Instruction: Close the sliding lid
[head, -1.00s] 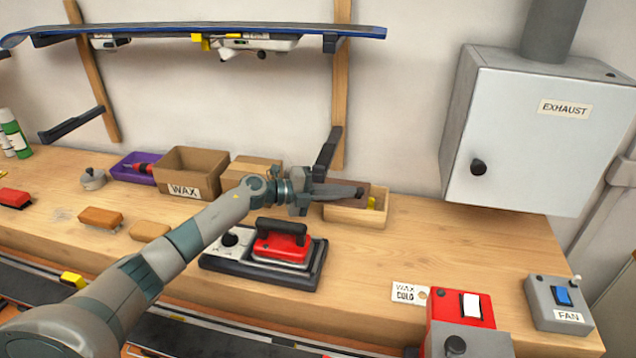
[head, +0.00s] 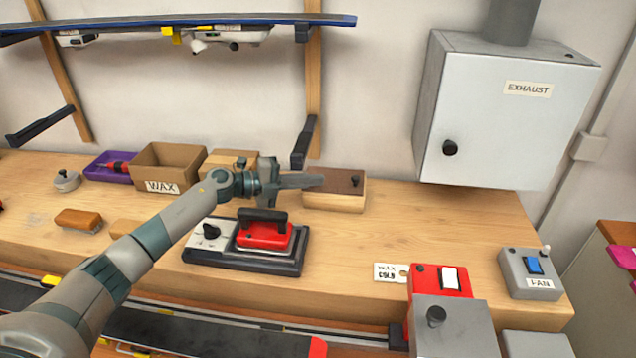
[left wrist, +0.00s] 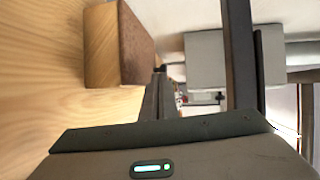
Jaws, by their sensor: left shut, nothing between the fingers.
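A small pale wooden box (head: 336,202) stands at the back of the bench with a dark brown sliding lid (head: 343,185) on top. The lid reaches the box's right end, and no opening shows there. Contact cannot be told. In the left wrist view the box (left wrist: 101,45) and lid (left wrist: 137,45) lie just beyond the fingertips (left wrist: 160,72). My right gripper is not in view.
A red iron (head: 264,235) on its dark base stands in front of the box. An open WAX box (head: 168,185) and a purple tray (head: 98,175) are to the left. A grey EXHAUST cabinet (head: 500,115) hangs at right. The bench right of the box is clear.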

